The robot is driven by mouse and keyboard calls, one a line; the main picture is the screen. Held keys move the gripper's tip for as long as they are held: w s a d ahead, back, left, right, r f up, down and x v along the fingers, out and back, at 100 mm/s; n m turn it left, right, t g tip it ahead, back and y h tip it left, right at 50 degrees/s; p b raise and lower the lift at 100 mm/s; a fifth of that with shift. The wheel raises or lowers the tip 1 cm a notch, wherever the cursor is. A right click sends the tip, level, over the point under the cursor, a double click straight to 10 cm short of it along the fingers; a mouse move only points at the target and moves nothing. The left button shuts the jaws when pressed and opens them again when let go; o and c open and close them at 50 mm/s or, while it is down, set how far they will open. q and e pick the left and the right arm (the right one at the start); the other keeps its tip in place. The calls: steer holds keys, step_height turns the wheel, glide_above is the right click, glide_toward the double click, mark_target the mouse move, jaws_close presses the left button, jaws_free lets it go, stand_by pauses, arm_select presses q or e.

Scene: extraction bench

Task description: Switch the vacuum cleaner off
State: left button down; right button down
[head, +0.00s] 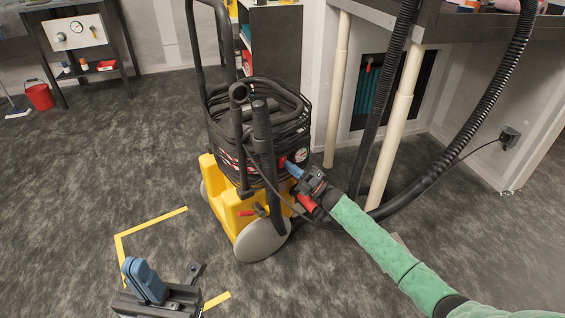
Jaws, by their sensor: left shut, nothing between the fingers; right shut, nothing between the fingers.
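The vacuum cleaner (232,206) stands upright on the carpet in the middle of the view, with a yellow wheeled base and a black drum wrapped in coiled hose. A small round dial (301,156) and a small red part (282,162) show on the drum's right side. My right gripper (292,169) is shut and empty, its blue fingertips at or very near the red part; I cannot tell whether they touch. The fingers partly hide that spot, and the switch position is unclear. My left gripper (146,281) is shut and empty, low at the front left, away from the cleaner.
A black corrugated hose (448,172) loops from the bench (455,30) at the upper right to the floor behind my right arm. Pale pipes (396,120) stand behind the cleaner. Yellow tape (150,221) marks the floor. A red bucket (40,97) stands far left. Carpet at left is clear.

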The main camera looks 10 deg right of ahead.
steer(key=shift+w, duration=0.1)
steer(key=shift+w+a, duration=0.1)
steer(key=shift+w, duration=0.15)
steer(key=shift+w+r+b, duration=0.1)
steer(key=shift+w+b, duration=0.1)
steer(key=shift+b, duration=0.1)
stand_by(0.4)
steer(key=shift+w+r, duration=0.2)
steer(key=shift+w, duration=0.05)
stand_by(0.8)
steer(key=shift+s, duration=0.2)
